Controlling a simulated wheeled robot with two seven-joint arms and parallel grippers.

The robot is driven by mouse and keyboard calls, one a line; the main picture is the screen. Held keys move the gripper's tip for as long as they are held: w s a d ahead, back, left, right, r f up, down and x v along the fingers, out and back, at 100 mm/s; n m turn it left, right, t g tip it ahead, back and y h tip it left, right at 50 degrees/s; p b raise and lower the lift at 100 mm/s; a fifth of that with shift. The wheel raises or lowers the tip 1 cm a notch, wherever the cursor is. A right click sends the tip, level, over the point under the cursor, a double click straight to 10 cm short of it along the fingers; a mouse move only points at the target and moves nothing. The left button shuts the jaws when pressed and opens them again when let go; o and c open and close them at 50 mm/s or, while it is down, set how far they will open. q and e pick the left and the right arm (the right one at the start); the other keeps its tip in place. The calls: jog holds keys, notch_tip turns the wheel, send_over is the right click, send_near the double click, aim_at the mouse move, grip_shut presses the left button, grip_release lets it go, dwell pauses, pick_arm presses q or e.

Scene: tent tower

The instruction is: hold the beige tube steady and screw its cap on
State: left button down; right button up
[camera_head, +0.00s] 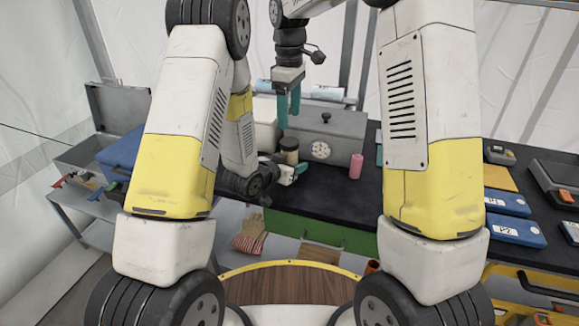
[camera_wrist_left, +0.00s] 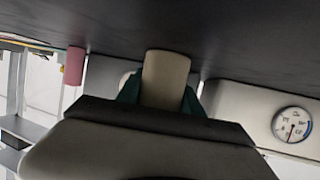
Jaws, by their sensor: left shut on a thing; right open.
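My left gripper (camera_head: 298,171) is low over the black table, its teal fingers shut on the beige tube (camera_wrist_left: 166,78). In the left wrist view the tube stands out between the fingers, and that picture has the table at the top. In the head view the tube is hard to separate from a dark-topped, beige-sided round thing (camera_head: 290,150) just behind the left fingers. My right gripper (camera_head: 289,107) is open above and behind it, its teal fingers pointing down, with nothing seen between them. I cannot make out the cap for certain.
Blue cases (camera_head: 515,231) lie at the right. A blue box (camera_head: 122,152) stands at the left. The table front right of my left gripper is clear.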

aim_at(289, 141)
jog(key=n, duration=0.4)
jog(key=shift+n, duration=0.3)
jog(key=n, duration=0.4)
jog(key=shift+n, duration=0.3)
jog(key=n, duration=0.9)
jog(key=shift+n, duration=0.3)
jog(key=shift+f, duration=4)
